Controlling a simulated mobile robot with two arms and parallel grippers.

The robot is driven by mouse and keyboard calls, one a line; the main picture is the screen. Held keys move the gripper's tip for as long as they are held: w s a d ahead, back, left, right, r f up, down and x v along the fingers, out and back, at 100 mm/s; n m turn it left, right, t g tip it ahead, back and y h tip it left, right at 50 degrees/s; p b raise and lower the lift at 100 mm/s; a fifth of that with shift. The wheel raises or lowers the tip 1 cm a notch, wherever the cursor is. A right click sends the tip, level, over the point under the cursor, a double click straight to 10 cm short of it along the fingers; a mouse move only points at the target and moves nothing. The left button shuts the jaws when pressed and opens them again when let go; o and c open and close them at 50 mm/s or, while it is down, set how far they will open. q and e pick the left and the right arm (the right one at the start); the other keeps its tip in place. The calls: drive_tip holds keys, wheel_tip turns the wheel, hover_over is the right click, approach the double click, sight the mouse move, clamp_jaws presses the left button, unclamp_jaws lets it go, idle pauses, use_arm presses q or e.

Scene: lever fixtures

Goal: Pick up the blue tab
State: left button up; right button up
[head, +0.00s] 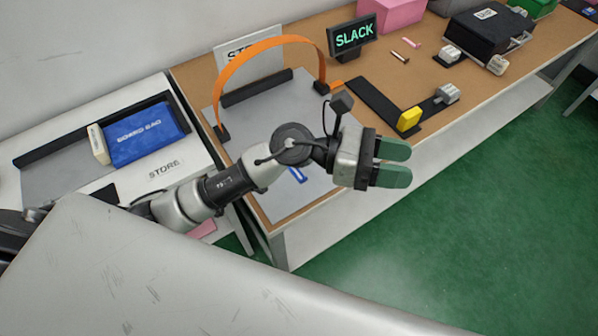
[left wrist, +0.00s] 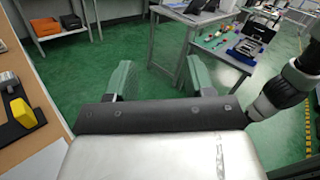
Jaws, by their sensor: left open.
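A small blue piece, which looks like the blue tab (head: 298,175), lies on the grey plate (head: 306,197) on the brown table. My left arm crosses above and hides part of it. My left gripper (head: 402,162) is to the right of the blue tab, out past the table's front edge above the green floor. Its green fingers are apart with nothing between them. The left gripper also shows in the left wrist view (left wrist: 161,78), with bare floor between its fingers. The blue tab does not show there. My right gripper is not in view.
An orange strap (head: 262,45) arches over the grey plate. A SLACK sign (head: 354,36) stands behind. A yellow block (head: 409,119) and a grey-knobbed lever (head: 447,94) sit on black strips to the right. A blue bag (head: 146,134) lies on the left table.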

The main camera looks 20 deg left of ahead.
use_arm(q)
wheel_tip(320, 180, down, 7)
drive_tip(key=a+m+g+y, duration=0.2)
drive_tip(key=m+g+y, duration=0.1)
drive_tip(key=m+y, duration=0.35)
drive_tip(key=m+t+y+p, duration=0.1)
drive_tip(key=m+y, duration=0.4)
drive_tip(key=y, duration=0.7)
hover_over(303, 179)
wheel_tip(303, 179, down, 10)
drive_tip(key=shift+w+d+f, duration=0.1)
wheel_tip(303, 179, down, 4)
drive_tip(key=shift+f+p, duration=0.1)
drive_tip(key=shift+p, duration=0.8)
drive_tip(key=shift+f, duration=0.55)
clamp_jaws()
